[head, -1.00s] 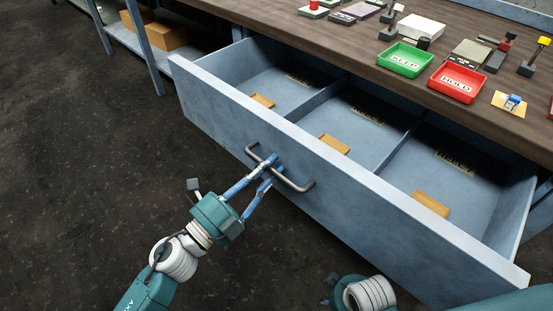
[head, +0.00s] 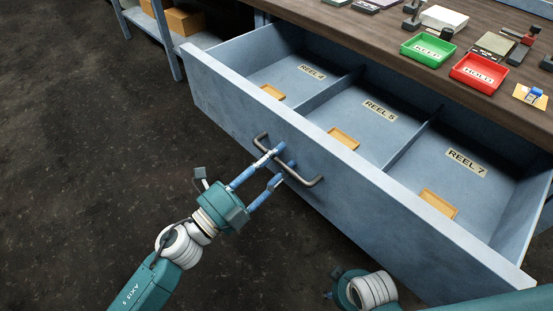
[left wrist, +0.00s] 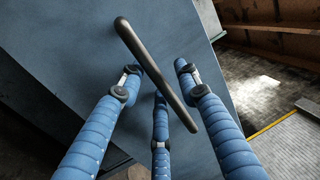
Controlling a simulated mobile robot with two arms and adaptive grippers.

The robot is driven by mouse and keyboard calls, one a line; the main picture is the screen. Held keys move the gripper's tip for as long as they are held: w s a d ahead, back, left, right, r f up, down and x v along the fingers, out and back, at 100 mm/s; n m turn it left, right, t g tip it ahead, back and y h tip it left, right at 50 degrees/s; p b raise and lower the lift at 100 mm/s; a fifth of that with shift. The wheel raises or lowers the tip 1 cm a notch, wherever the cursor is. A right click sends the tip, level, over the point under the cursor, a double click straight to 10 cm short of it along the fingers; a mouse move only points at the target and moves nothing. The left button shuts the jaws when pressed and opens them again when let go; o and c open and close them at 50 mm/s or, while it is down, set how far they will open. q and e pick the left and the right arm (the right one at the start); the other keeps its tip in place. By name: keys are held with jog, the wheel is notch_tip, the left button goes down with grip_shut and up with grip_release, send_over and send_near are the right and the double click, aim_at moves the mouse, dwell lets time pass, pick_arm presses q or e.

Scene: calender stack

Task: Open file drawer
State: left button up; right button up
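The blue-grey file drawer (head: 225,98) stands pulled well out from under the bench in the head view. Its inside shows three compartments with labels, two reading REEL 5 and REEL 7. A dark bar handle (head: 306,182) is fixed to its front. My left gripper (head: 282,160) is at the middle of the handle, with its blue fingers spread apart. In the left wrist view, the fingers (left wrist: 158,78) stand open around the handle (left wrist: 158,75), with gaps showing between them and the bar. My right gripper is not visible.
The wooden bench top (head: 390,40) carries a green KEEP tray (head: 428,58), a red HOLD tray (head: 478,82) and small tools. A shelf with cardboard boxes (head: 184,21) stands at the back left. The dark floor (head: 80,150) left of the drawer is clear.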

pick_arm(q)
jog(key=shift+s+a+f, duration=0.1)
jog(key=shift+f, duration=0.05)
jog(key=v, duration=1.1)
jog(key=shift+s+a, duration=0.25)
jog(key=shift+a, duration=0.05)
